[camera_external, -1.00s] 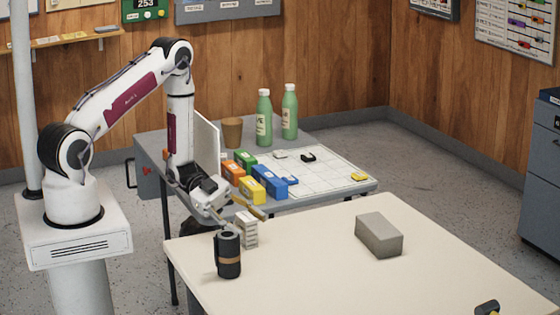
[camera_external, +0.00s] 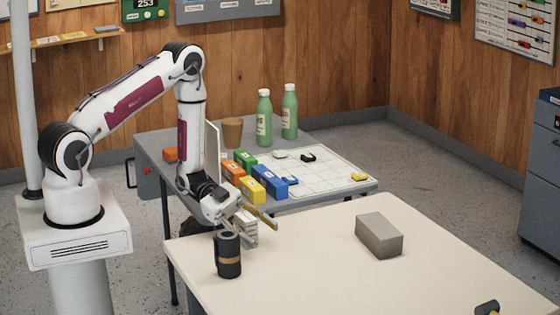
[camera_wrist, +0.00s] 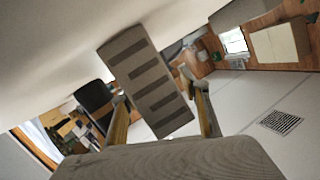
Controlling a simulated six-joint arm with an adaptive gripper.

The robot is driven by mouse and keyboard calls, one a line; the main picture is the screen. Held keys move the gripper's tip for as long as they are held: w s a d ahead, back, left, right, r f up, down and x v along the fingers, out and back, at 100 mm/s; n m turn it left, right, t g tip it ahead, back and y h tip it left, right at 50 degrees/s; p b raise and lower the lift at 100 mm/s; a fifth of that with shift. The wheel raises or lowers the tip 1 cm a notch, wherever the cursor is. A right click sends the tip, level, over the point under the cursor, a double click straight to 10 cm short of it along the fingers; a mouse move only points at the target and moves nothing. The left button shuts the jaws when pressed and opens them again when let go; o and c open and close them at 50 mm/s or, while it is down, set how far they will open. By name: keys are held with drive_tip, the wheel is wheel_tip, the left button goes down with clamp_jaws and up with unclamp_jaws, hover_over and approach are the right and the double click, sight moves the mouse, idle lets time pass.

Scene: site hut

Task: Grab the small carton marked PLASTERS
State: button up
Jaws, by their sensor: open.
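A small pale carton (camera_external: 250,239) with dark stripes stands on the near cream table beside a dark flask; I cannot read any lettering on it. In the wrist view the striped carton (camera_wrist: 155,75) looks tilted and shows between my fingers, reaching beyond their tips. My gripper (camera_external: 248,222) is open at the carton, with one finger to each side of it. In the wrist view my gripper (camera_wrist: 158,90) has a gap beside the carton at the right finger. Contact at the left finger is unclear. The gripper partly hides the carton in the external view.
The dark flask (camera_external: 228,254) stands close in front of the carton. A grey block (camera_external: 379,235) sits farther right on the cream table (camera_external: 320,270), with clear surface between. Coloured boxes (camera_external: 269,181) and green bottles (camera_external: 264,118) stand on the grey table behind.

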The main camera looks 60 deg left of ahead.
drive_tip(key=c, duration=1.2)
drive_tip(key=shift+r, duration=0.15)
drive_tip(key=shift+r, duration=4.8)
clamp_jaws()
